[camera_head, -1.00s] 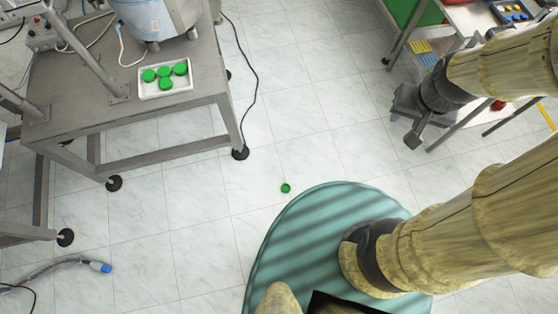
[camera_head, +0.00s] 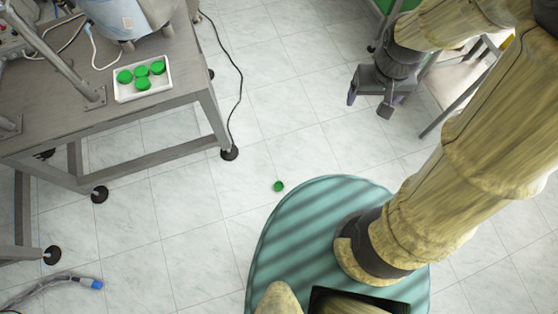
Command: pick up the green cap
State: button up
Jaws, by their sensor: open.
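A small green cap (camera_head: 279,186) lies alone on the tiled floor, just beyond the edge of my teal base. More green caps (camera_head: 142,70) lie in a white tray (camera_head: 119,93) on the metal table at the upper left. My gripper (camera_head: 369,103) is at the upper right, in the air, open with its two fingers apart and nothing between them. It is well above and to the right of the floor cap, not touching anything.
The metal table (camera_head: 60,110) fills the upper left, with a large metal vessel (camera_head: 135,14) on it. A black cable (camera_head: 239,80) runs down to the floor by the table leg. A grey hose with a blue end (camera_head: 96,284) lies at lower left. The floor around the cap is clear.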

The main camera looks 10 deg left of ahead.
aim_at(279, 186)
jog(key=w+a+f+n+g+h+b, duration=0.15)
jog(key=a+f+n+b, duration=0.35)
jog(key=f+b, duration=0.9)
jog(key=w+a+f+n+h+b, duration=0.25)
jog(key=a+f+b, duration=0.55)
jog(key=f, duration=1.2)
jog(key=w+a+f+n+g+h+b, duration=0.15)
jog(key=a+f+n+b, duration=0.4)
jog(key=f+b, duration=0.8)
jog(key=s+a+f+n+t+h+b, duration=0.1)
jog(key=s+a+f+n+t+b, duration=0.2)
jog(key=f+b, duration=0.7)
jog(key=s+a+f+n+t+h+b, duration=0.1)
jog(key=s+a+f+n+t+b, duration=0.3)
jog(key=f, duration=2.1)
jog(key=s+a+f+n+t+h+b, duration=0.2)
jog(key=a+f+b, duration=0.7)
jog(key=f+b, duration=0.7)
jog(key=shift+s+a+f+n+t, duration=0.1)
jog(key=shift+s+f+n+t, duration=0.45)
jog(key=shift+s, duration=0.3)
jog(key=shift+s+a+f+n+t, duration=0.1)
jog(key=shift+s+f+n+t, duration=0.25)
jog(key=shift+s+f+n, duration=0.4)
jog(key=shift+s+r, duration=0.1)
jog(key=shift+r, duration=0.3)
jog(key=shift+d, duration=0.1)
